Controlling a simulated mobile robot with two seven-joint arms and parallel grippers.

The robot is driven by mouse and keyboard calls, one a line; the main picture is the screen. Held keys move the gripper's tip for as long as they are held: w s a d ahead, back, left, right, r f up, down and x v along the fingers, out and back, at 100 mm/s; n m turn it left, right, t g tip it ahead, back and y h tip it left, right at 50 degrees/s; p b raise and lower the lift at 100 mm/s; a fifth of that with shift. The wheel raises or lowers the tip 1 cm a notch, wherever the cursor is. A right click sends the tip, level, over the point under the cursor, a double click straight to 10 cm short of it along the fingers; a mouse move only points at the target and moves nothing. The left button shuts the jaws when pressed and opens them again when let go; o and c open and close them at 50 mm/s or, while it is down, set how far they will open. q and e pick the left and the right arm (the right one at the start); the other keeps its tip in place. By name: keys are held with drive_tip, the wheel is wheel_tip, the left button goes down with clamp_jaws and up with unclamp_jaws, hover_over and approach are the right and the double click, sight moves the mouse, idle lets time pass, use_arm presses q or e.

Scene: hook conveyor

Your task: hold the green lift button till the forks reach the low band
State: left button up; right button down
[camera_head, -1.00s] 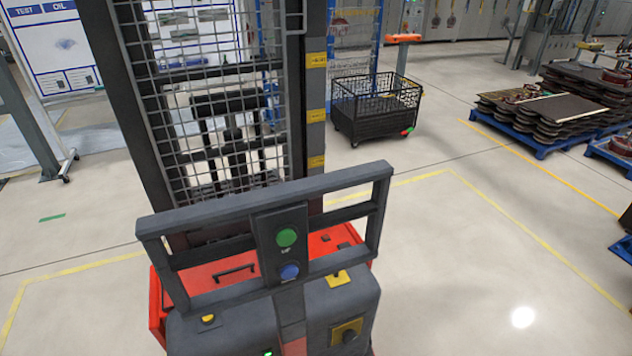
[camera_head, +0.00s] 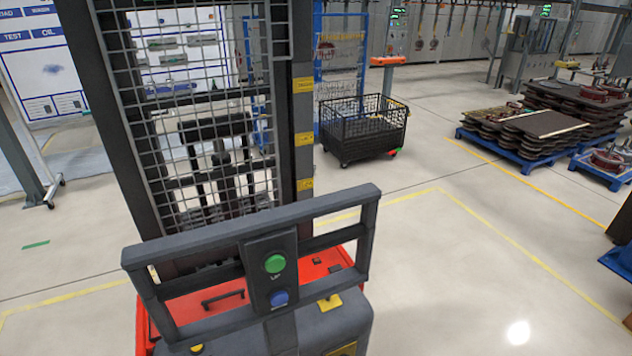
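The green lift button (camera_head: 275,263) is on a dark panel on the stacker's grey handle frame (camera_head: 350,204), low in the middle of the head view. A blue button (camera_head: 279,298) sits just below it. Nothing touches either button. The stacker's mast (camera_head: 135,140) rises behind with a wire mesh guard. Yellow bands (camera_head: 303,139) mark the mast's right post at several heights; their lettering is too small to read. The forks cannot be made out clearly behind the mesh. Neither of my grippers is in view.
A black wire crate (camera_head: 365,135) stands behind, right of the mast. Blue pallets stacked with dark plates (camera_head: 530,135) are at the right. A white board (camera_head: 45,65) stands at the far left. The floor right of the stacker, with yellow lines, is clear.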

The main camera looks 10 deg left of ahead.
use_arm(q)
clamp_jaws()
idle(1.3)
